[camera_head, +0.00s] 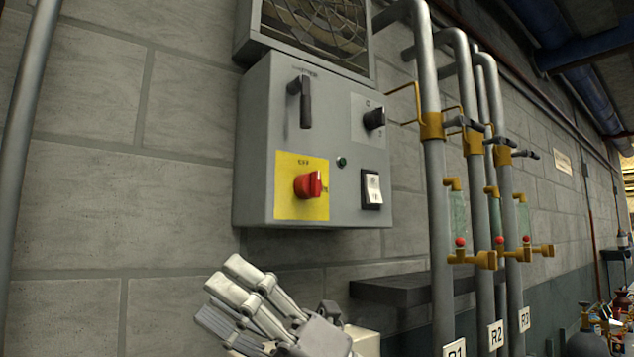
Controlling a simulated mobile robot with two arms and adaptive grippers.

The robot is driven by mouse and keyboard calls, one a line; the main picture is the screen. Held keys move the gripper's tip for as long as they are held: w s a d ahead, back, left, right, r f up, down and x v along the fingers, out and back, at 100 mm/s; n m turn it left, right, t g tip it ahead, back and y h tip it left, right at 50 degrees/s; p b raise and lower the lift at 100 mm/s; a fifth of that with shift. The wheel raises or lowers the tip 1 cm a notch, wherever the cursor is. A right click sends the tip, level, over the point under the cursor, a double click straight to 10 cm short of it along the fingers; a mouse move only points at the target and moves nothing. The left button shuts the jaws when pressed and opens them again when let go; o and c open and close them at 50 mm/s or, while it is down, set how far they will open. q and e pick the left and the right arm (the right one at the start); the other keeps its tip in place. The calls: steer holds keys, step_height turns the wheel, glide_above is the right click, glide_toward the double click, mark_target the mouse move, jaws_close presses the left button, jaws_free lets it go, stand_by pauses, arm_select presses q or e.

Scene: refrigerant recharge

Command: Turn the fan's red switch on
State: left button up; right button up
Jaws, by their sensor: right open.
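The fan's red switch (308,185) is a red rotary knob on a yellow plate (288,207), at the lower left of a grey control box (257,130) on the wall. Lettering that looks like "OFF" is above the knob, and a small mark is at its right. I cannot tell for sure which mark the knob points to. The fan (318,25) sits behind a grille above the box. My right gripper (222,288) is open and empty, below and left of the box, apart from the knob, its fingers pointing up and left. My left gripper is not in view.
The box also has a black lever handle (305,100), a black knob (374,118), a small green light (341,162) and a white rocker switch (373,190). Vertical pipes (433,170) with yellow valves stand to the right. A dark shelf (400,287) juts out below.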

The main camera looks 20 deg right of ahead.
step_height(320, 180, up, 3)
steer(key=a+n+g+h, duration=0.1)
steer(key=n+h, duration=0.2)
steer(key=n, duration=0.1)
steer(key=m+t+h, duration=0.5)
steer(key=t+h, duration=0.5)
steer(key=h, duration=0.4)
glide_toward(319, 181)
steer(key=p+x, duration=0.4)
steer(key=x, duration=0.5)
steer(key=shift+r, duration=0.15)
steer(key=shift+w+a, duration=0.25)
steer(key=shift+w, duration=0.35)
steer(key=shift+c, duration=0.5)
